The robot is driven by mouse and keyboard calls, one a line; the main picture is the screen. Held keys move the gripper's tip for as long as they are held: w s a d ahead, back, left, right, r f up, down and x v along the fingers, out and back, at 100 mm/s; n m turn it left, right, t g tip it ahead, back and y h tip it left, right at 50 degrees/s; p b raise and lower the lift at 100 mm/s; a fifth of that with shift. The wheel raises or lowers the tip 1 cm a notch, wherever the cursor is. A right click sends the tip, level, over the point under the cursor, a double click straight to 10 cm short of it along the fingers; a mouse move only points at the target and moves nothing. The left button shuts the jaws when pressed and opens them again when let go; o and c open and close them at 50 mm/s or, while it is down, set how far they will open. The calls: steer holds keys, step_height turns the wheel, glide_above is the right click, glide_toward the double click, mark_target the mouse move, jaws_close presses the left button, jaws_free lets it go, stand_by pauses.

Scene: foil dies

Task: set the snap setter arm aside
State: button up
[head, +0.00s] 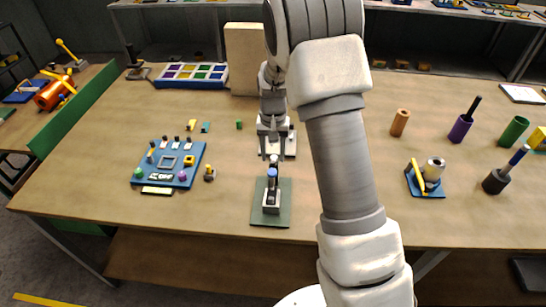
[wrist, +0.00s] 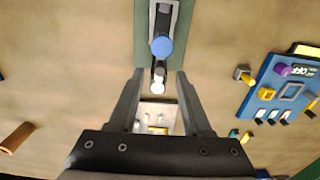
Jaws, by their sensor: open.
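A small press-like tool (head: 271,200), which I take to be the snap setter, stands on a green mat (head: 258,215) near the table's front middle. It has a pale base, a dark upright part and a blue knob (head: 272,173). In the wrist view the blue knob (wrist: 161,47) lies just beyond my fingertips, and a dark arm with a white end (wrist: 157,87) shows between the fingers. My gripper (head: 273,157) is open and points down just behind and above the tool. It also shows in the wrist view (wrist: 160,74). I cannot tell whether the fingers touch the arm.
A white device (head: 290,144) stands behind my gripper. A blue board (head: 147,176) with small parts lies left, a compartment tray (head: 190,75) and a tan box (head: 245,60) at the back. A blue stand (head: 427,186) and several cylinders are right. Table around the mat is mostly clear.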

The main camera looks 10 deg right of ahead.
steer(key=shift+f, duration=1.1)
jaws_close()
stand_by(0.7)
